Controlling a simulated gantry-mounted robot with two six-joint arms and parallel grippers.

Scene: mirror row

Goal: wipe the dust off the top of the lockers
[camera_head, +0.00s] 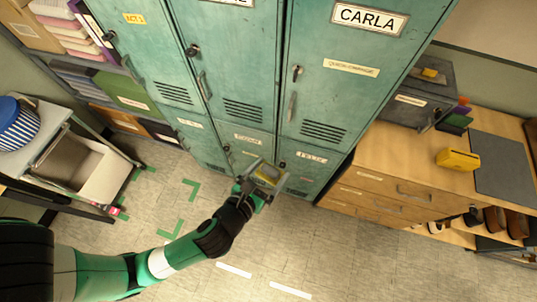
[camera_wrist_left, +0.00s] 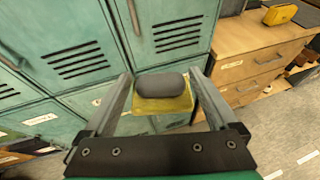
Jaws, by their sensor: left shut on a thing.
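The green lockers (camera_head: 240,75) stand upright in the middle of the head view, and their doors also show in the left wrist view (camera_wrist_left: 70,50). The top of the lockers is outside both views, so no dust shows. My left gripper (camera_head: 262,178) is in front of the lower locker doors, well below the name plates. It is shut on a yellow block with a dark grey rounded part (camera_wrist_left: 165,90), which sits between the two fingers (camera_wrist_left: 160,88). I cannot tell exactly what the block is. My right gripper is not in view.
A wooden cabinet (camera_head: 385,165) stands right of the lockers, with a yellow case (camera_head: 457,159) and a dark mat (camera_head: 505,165) on it. A grey cart (camera_head: 75,165) and shelves are at left. Tiled floor (camera_head: 200,265) in front is largely clear.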

